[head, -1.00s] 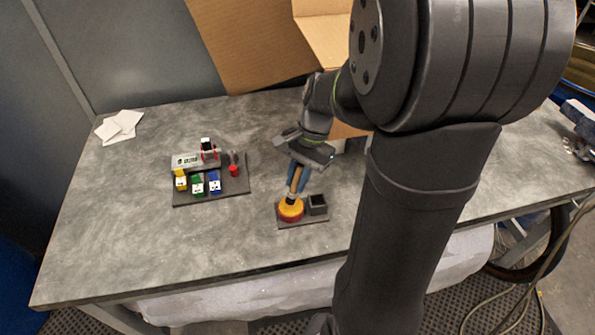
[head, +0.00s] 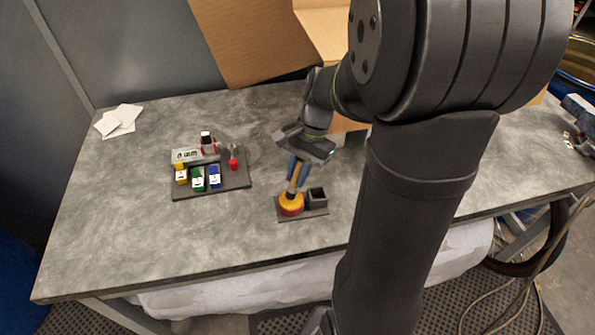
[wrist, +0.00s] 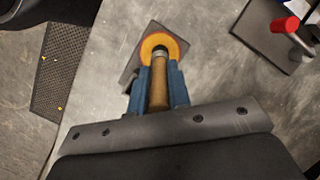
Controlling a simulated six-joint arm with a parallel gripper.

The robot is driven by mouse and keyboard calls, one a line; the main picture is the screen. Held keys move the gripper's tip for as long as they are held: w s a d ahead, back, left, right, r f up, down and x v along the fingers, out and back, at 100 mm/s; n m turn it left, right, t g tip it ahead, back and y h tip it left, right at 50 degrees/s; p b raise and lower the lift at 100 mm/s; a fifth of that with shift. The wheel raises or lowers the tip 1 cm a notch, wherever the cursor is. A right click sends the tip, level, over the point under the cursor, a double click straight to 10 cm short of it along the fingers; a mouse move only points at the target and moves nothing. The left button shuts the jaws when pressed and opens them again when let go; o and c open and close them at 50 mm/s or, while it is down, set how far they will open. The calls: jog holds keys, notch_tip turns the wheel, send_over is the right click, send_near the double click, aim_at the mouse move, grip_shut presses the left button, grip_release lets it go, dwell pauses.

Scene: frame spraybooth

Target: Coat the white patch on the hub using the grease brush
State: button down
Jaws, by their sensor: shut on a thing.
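The grease brush has a wooden handle (wrist: 159,84) and a dark lower end. It is held between the blue fingers of my gripper (head: 297,176), which also show in the wrist view (wrist: 160,90). My gripper is shut on the handle. The brush's lower end is over a round yellow-and-red piece (head: 291,205); I cannot tell whether it touches.
The round piece stands on a small dark plate beside an open black square cup (head: 317,197). White sheets (head: 120,120) and a cardboard box (head: 245,45) lie farther back.

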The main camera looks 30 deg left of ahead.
jog(key=shift+f, duration=0.65)
dwell(1.1)
jog(key=shift+r, duration=3.55)
